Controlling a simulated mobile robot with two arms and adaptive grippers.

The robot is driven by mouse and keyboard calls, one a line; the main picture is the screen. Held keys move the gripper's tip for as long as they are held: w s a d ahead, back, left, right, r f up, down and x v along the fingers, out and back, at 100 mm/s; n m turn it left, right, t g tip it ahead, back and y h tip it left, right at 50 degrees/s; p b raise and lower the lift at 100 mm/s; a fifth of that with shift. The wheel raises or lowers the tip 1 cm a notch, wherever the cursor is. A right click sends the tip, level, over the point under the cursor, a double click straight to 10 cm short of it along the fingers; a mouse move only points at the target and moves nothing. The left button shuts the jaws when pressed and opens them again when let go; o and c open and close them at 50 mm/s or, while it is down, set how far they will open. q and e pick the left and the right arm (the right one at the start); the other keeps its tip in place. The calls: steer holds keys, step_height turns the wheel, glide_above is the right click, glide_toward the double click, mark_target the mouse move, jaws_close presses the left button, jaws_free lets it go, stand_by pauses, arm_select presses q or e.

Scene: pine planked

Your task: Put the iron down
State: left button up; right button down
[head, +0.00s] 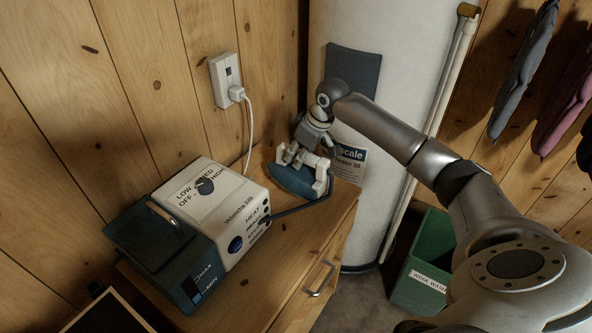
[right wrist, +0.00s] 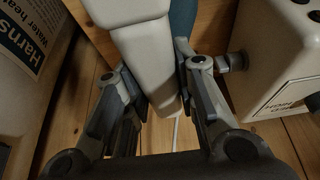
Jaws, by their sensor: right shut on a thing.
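The iron (head: 293,181) has a blue body and a white handle. It is at the far end of the wooden cabinet top (head: 283,251), in front of the white tank. My right gripper (head: 309,157) comes down on it from above and is shut on its handle. In the right wrist view the white handle (right wrist: 148,62) lies between the two fingers. I cannot tell whether the iron's underside touches the wood. A dark cord runs from the iron to the white and dark blue station (head: 213,202). My left gripper is not in view.
The station, with a dial and a dark blue front part (head: 157,240), takes up the near left of the cabinet top. A wall outlet (head: 226,79) holds a white plug and cord. The white tank (head: 397,75) stands close behind the iron. A green bin (head: 421,263) stands right of the cabinet.

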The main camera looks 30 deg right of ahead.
steer(key=shift+f, duration=0.65)
steer(key=shift+w+f, duration=0.1)
steer(key=shift+f, duration=0.25)
step_height(320, 180, down, 3)
steer(key=shift+r+p, duration=0.1)
steer(key=shift+p, duration=0.25)
steer(key=shift+f, duration=0.2)
steer(key=c, duration=1.2)
jaws_free()
steer(key=shift+o, duration=0.2)
arm_select(q)
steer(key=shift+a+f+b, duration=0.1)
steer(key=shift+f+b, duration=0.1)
steer(key=shift+b, duration=0.45)
arm_select(e)
steer(key=v, duration=1.2)
steer(key=shift+f, duration=0.1)
